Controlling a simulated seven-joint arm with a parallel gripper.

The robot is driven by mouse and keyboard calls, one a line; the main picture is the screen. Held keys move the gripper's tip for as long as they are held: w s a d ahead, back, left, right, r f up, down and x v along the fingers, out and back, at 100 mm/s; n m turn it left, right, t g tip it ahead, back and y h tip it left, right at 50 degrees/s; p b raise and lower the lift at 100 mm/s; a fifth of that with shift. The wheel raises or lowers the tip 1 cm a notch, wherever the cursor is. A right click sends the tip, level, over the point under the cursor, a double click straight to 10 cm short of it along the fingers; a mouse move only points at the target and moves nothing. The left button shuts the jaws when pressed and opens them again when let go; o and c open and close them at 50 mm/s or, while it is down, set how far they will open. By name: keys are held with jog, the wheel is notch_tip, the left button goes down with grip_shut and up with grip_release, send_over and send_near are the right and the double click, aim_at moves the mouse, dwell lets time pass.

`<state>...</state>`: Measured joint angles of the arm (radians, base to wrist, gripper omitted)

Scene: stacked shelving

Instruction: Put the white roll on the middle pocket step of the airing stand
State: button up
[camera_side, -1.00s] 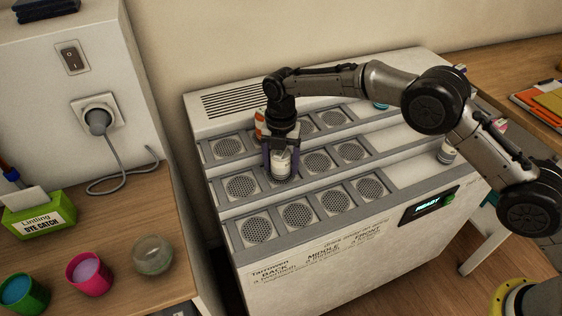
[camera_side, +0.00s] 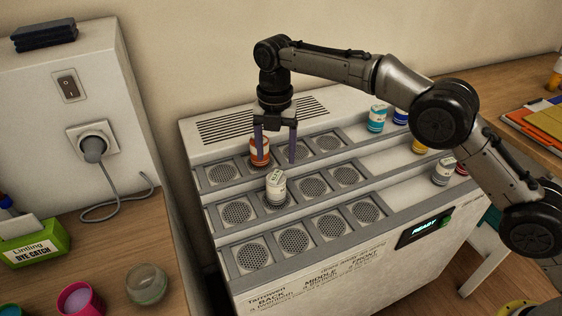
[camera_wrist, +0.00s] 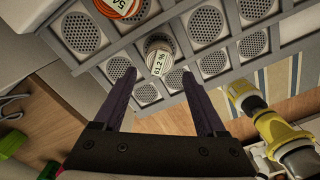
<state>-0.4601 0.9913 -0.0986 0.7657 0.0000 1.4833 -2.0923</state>
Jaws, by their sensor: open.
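The white roll (camera_side: 276,187) stands in a mesh pocket on the middle step of the airing stand (camera_side: 420,186), tilted slightly. In the wrist view the white roll (camera_wrist: 158,58) lies beyond the fingertips, its label facing the camera. My gripper (camera_side: 275,158) is open and empty, raised above and behind the roll, apart from it. It also shows in the wrist view (camera_wrist: 168,80). An orange roll (camera_side: 259,150) stands in a pocket of the back step, close to my left finger, and its top shows in the wrist view (camera_wrist: 122,8).
Other rolls stand at the right: teal (camera_side: 377,118), yellow (camera_side: 419,144) and white-and-red (camera_side: 444,171). The other visible pockets of the middle and front steps are empty. A side table at left holds cups and a glass jar (camera_side: 146,284).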

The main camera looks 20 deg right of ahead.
jog(key=shift+r, duration=0.2)
jog(key=shift+r, duration=0.1)
jog(key=s+d+r+m+t, duration=0.1)
jog(key=s+d+r+m, duration=0.35)
jog(key=d+r, duration=0.2)
jog(key=s+d+r+m+t, duration=0.1)
jog(key=s+d+r+m, duration=0.2)
jog(key=d+r+m, duration=0.3)
jog(key=s+d+r+m+t, duration=0.1)
jog(key=s+d+r+m, duration=0.3)
jog(key=s+d+m, duration=0.6)
jog(key=s+d+f+m+t, duration=0.1)
jog(key=s+f+m, duration=0.3)
jog(key=s, duration=0.6)
jog(key=s+d+f+m+t, duration=0.1)
jog(key=s+d+f+m, duration=0.2)
jog(key=s, duration=0.7)
jog(key=shift+s+d+f+m+t, duration=0.25)
jog(key=shift+s+f+m+t, duration=0.1)
jog(key=shift+m, duration=0.5)
